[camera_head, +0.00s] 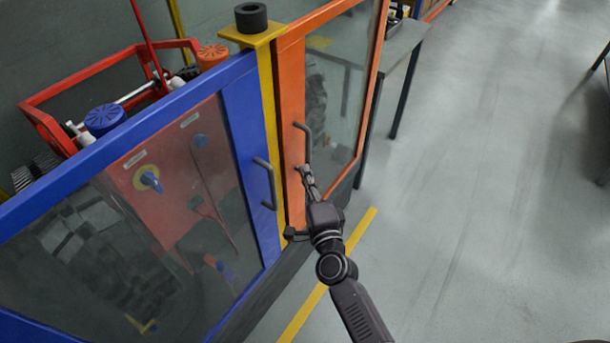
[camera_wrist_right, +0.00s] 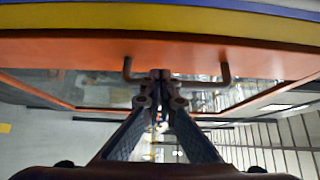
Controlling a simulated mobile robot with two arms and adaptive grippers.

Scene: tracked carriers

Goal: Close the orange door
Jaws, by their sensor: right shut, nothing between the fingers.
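The orange door (camera_head: 293,98) has an orange frame, a clear window and a dark grey bar handle (camera_head: 305,142). In the head view it stands against the yellow post (camera_head: 266,98), with no clear gap visible between them. My right gripper (camera_head: 302,170) is shut and empty, at the lower end of the handle. In the right wrist view the gripper's fingertips (camera_wrist_right: 160,76) lie between the two ends of the handle (camera_wrist_right: 224,74), close to the orange frame (camera_wrist_right: 80,48). I cannot tell whether they touch it. My left gripper is not in view.
A blue door (camera_head: 240,125) with its own handle (camera_head: 266,183) stands left of the yellow post. Red machinery (camera_head: 95,75) is behind it. A grey table (camera_head: 402,45) stands beyond the orange door. The floor (camera_head: 480,180) at right is clear, with a yellow line (camera_head: 345,247).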

